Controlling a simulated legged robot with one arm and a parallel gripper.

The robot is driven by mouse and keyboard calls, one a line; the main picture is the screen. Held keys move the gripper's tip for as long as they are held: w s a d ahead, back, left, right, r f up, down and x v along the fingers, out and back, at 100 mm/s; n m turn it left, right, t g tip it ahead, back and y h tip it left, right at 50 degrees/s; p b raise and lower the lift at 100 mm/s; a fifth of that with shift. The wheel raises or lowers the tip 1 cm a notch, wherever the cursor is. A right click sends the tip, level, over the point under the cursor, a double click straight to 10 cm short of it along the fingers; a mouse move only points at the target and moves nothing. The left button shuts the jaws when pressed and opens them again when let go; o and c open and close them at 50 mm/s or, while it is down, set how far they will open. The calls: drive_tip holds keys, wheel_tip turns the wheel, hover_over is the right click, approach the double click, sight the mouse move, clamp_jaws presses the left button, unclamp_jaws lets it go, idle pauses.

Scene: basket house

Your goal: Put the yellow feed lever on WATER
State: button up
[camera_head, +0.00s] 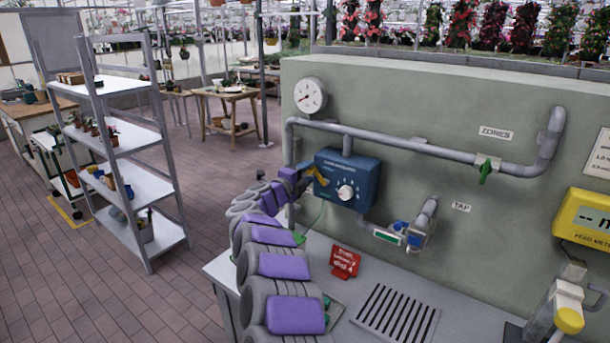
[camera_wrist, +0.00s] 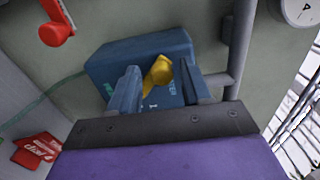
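The blue box (camera_head: 352,170) on the green wall panel carries a white dial (camera_head: 346,190) and a yellow lever (camera_head: 317,172) on its left part. In the wrist view the yellow lever (camera_wrist: 160,71) stands out from the blue box (camera_wrist: 122,58), tilted. White lettering ending in "TER" is partly visible beside it. My gripper (camera_head: 306,180) is at the left side of the box. In the wrist view my gripper (camera_wrist: 158,75) is open, with one blue finger on each side of the lever. A gap shows on both sides; I cannot tell whether either finger touches it.
Grey pipes with a green valve handle (camera_head: 486,172) run along the panel. A gauge (camera_head: 310,96) hangs above left. A red sign (camera_head: 345,262) stands on the bench below. A yellow feed meter (camera_head: 585,220) is at right. A shelf rack (camera_head: 130,190) stands left.

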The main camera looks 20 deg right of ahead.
drive_tip(key=shift+a, duration=0.2)
drive_tip(key=p+v, duration=0.2)
drive_tip(key=v, duration=1.5)
